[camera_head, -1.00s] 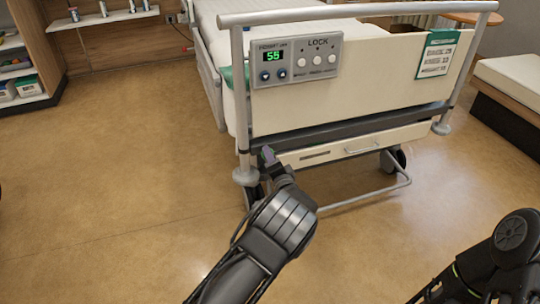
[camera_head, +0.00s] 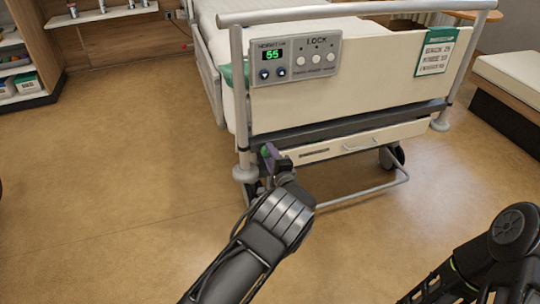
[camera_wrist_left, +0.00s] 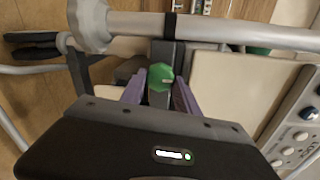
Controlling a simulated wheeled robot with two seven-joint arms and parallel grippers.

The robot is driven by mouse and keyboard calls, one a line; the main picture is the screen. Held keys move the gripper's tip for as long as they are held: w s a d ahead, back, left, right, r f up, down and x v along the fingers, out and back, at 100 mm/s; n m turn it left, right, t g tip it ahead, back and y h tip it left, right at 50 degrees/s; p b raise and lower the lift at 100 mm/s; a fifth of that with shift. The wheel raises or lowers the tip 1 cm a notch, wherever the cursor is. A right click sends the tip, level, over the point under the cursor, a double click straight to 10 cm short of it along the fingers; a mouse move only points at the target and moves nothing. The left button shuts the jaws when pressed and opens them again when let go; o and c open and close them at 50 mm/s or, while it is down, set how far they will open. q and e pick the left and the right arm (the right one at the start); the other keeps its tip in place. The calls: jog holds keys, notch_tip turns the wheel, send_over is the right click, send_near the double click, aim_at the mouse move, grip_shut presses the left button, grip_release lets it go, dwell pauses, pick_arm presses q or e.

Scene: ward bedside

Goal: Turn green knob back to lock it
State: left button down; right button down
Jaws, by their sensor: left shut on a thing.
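The green knob (camera_wrist_left: 161,77) shows between the two purple fingers of my left gripper (camera_wrist_left: 160,94) in the left wrist view. The gripper is shut on the knob. In the head view the left gripper (camera_head: 268,155) is at the lower left corner of the bed's foot end, with a bit of the green knob (camera_head: 265,152) showing. A pale line shows on the knob's face. My right arm shows at the lower right, but its gripper is out of view.
The bed footboard (camera_head: 380,95) carries a control panel (camera_head: 294,60) reading 55, with LOCK buttons. A drawer (camera_head: 352,145) and a low rail (camera_head: 365,194) are to the right of the left gripper. The floor (camera_head: 120,180) at left is clear.

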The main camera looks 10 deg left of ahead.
pick_arm(q)
jog(key=c, duration=0.9)
grip_release()
jog(key=p+v, duration=0.2)
jog(key=v, duration=0.6)
jog(key=shift+w, duration=0.15)
